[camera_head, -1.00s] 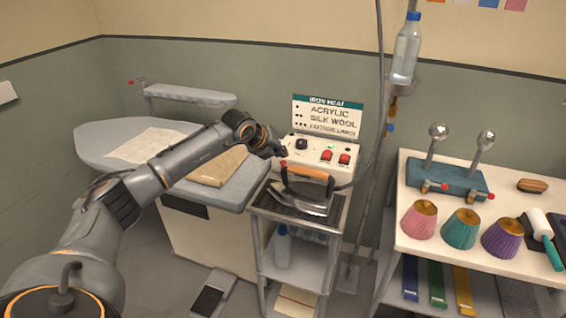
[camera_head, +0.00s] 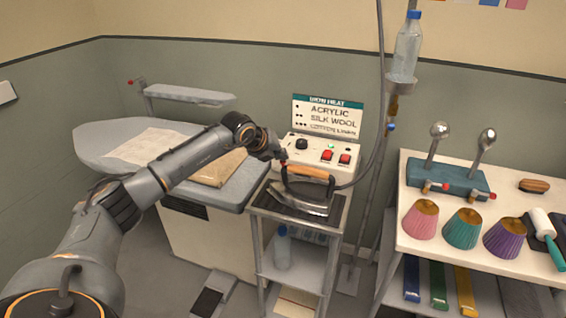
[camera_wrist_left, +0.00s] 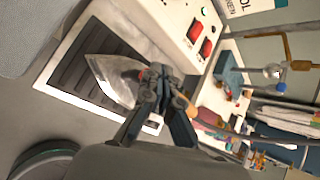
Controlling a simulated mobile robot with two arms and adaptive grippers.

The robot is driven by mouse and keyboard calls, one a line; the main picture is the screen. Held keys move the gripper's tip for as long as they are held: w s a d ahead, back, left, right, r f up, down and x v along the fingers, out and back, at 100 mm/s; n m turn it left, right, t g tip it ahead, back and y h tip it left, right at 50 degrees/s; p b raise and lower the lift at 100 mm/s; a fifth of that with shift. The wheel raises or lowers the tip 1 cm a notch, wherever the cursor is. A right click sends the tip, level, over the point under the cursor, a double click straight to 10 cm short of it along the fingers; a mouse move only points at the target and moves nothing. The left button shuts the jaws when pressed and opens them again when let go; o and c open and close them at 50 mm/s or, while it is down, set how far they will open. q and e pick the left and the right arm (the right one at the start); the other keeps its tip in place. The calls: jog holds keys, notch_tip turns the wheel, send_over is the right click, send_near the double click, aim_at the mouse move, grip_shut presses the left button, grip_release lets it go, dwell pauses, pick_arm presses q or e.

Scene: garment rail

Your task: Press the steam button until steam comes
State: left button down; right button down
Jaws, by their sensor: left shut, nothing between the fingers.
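The iron (camera_head: 311,188) with a wooden handle (camera_head: 308,173) rests on a dark ribbed pad on the small trolley. A small red spot, seemingly the steam button (camera_head: 284,163), shows at the left end of the handle. My left gripper (camera_head: 280,157) is shut and empty, its tips right at this red spot; I cannot tell whether they touch it. In the left wrist view the shut fingers (camera_wrist_left: 160,88) hang over the iron, hiding much of its handle. The metal sole (camera_wrist_left: 113,78) shows beside them. No steam is visible. My right gripper is out of view.
A white control box (camera_head: 320,154) with red switches stands behind the iron. A hose runs up beside a pole with a water bottle (camera_head: 406,50). The padded ironing table (camera_head: 95,150) is left; a white table (camera_head: 415,250) with colored shades is right.

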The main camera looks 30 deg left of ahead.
aim_at(281, 163)
pick_arm(q)
jog(key=shift+f, duration=0.3)
dwell(0.5)
jog(key=shift+r, duration=0.9)
jog(key=shift+r+p, duration=1.65)
jog(key=shift+r, duration=0.9)
jog(key=shift+f, duration=0.1)
